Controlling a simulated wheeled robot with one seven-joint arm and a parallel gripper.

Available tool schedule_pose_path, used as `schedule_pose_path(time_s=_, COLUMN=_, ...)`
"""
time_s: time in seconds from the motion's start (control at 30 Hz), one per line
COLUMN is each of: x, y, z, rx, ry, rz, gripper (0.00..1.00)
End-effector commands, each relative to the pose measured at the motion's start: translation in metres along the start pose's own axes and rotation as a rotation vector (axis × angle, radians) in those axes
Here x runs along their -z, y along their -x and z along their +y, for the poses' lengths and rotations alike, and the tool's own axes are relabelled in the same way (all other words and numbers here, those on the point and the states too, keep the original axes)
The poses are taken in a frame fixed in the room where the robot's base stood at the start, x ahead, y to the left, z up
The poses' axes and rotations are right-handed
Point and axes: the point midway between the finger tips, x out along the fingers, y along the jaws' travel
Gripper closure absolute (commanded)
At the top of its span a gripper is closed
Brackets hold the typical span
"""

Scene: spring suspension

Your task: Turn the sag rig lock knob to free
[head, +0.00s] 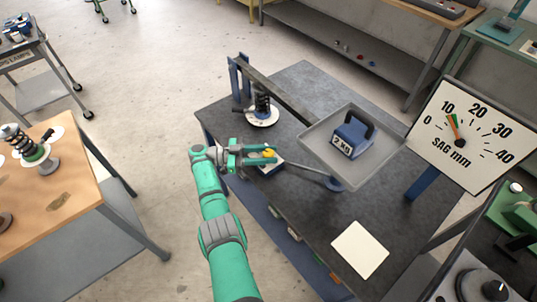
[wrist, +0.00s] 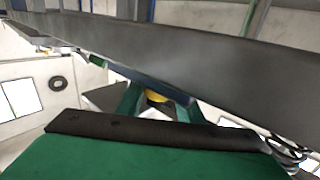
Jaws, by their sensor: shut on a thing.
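The yellow lock knob (head: 269,154) sits on a small pale block (head: 271,168) near the front left edge of the rig's dark table. My green gripper (head: 262,156) reaches it from the left, with its fingers around the knob and shut on it. In the wrist view a bit of the yellow knob (wrist: 155,96) shows between my fingers (wrist: 157,103). The knob's markings and pointer cannot be read. The sag dial (head: 460,135) at the right has its needles near 10.
A blue 2 kg weight (head: 352,133) stands on a grey tray (head: 388,160) right of my gripper. A dark beam (head: 278,90) runs above the table near a spring unit (head: 262,102). A white card (head: 360,250) lies at the front. A wooden bench (head: 75,205) stands left.

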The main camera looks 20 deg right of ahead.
Motion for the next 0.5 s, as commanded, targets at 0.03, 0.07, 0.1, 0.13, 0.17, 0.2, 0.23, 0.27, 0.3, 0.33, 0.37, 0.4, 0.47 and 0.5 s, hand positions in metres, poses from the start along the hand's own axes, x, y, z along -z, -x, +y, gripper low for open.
schedule_pose_path(time_s=0.03, x=-0.0029, y=0.0016, z=-0.0046, rx=0.005, ry=0.005, rz=-0.01, gripper=0.89)
schedule_pose_path(time_s=0.07, x=-0.0032, y=0.0017, z=-0.0046, rx=-0.002, ry=0.005, rz=-0.01, gripper=0.88)
schedule_pose_path(time_s=0.1, x=-0.0032, y=0.0019, z=-0.0047, rx=-0.011, ry=0.005, rz=-0.01, gripper=0.88)
schedule_pose_path(time_s=0.13, x=-0.0034, y=0.0019, z=-0.0044, rx=-0.018, ry=0.005, rz=-0.01, gripper=0.88)
schedule_pose_path(time_s=0.17, x=-0.0033, y=0.0019, z=-0.004, rx=-0.025, ry=0.006, rz=-0.01, gripper=0.88)
schedule_pose_path(time_s=0.2, x=-0.0026, y=0.0019, z=-0.0039, rx=-0.033, ry=0.004, rz=-0.009, gripper=0.89)
schedule_pose_path(time_s=0.23, x=-0.0028, y=0.0018, z=-0.0033, rx=-0.039, ry=0.005, rz=-0.009, gripper=0.89)
schedule_pose_path(time_s=0.27, x=-0.0026, y=0.0016, z=-0.0029, rx=-0.044, ry=0.004, rz=-0.009, gripper=0.9)
schedule_pose_path(time_s=0.3, x=-0.0018, y=0.0015, z=-0.0027, rx=-0.05, ry=0.004, rz=-0.008, gripper=0.9)
schedule_pose_path(time_s=0.33, x=-0.0015, y=0.0013, z=-0.0022, rx=-0.055, ry=0.004, rz=-0.007, gripper=0.9)
schedule_pose_path(time_s=0.37, x=-0.0012, y=0.0011, z=-0.0017, rx=-0.059, ry=0.003, rz=-0.007, gripper=0.9)
schedule_pose_path(time_s=0.4, x=-0.0004, y=0.001, z=-0.0014, rx=-0.064, ry=0.002, rz=-0.006, gripper=0.9)
schedule_pose_path(time_s=0.47, x=0.0001, y=0.0005, z=-0.0005, rx=-0.071, ry=0.003, rz=-0.005, gripper=0.9)
schedule_pose_path(time_s=0.5, x=0.0006, y=0.0003, z=0.0, rx=-0.075, ry=0.002, rz=-0.004, gripper=0.9)
